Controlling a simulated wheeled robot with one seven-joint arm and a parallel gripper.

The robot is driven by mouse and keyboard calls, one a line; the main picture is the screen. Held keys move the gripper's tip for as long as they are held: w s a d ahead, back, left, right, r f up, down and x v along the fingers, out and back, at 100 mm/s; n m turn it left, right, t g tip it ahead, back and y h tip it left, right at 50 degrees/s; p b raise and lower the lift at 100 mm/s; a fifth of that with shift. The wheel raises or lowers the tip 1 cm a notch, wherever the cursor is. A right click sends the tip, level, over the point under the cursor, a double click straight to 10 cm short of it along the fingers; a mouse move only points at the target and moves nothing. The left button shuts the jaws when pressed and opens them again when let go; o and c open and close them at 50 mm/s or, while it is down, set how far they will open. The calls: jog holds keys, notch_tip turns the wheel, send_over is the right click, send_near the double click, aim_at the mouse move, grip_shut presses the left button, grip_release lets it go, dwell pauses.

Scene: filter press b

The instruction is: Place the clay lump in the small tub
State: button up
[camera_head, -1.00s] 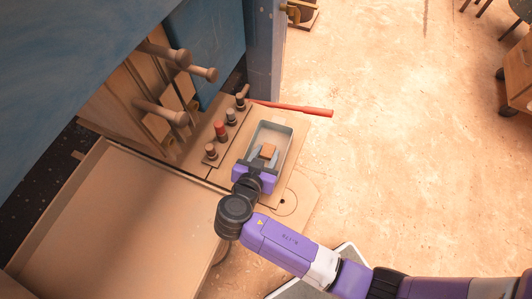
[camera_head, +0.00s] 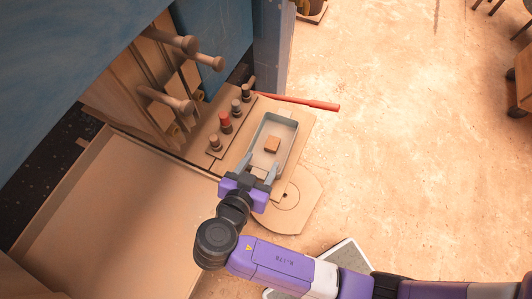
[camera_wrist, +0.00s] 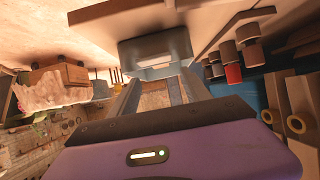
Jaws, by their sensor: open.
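The clay lump (camera_head: 272,144), a small brown block, lies inside the small tub, a grey-rimmed rectangular tray (camera_head: 293,139), on its floor near the middle. My gripper (camera_head: 259,168) is open and empty at the tub's near end. Its fingers point toward the lump, with a gap between them and it. In the wrist view the grey tub (camera_wrist: 155,47) shows ahead of the open fingers. I cannot make out the lump clearly there.
A row of knobs, one red (camera_head: 225,121), stands left of the tub. A red bar (camera_head: 305,102) sticks out behind it. Wooden pegs (camera_head: 178,106) project from the press at left. A wide empty tray (camera_head: 125,200) fills the lower left. Open floor lies right.

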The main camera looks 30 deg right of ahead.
jog(key=shift+v, duration=1.5)
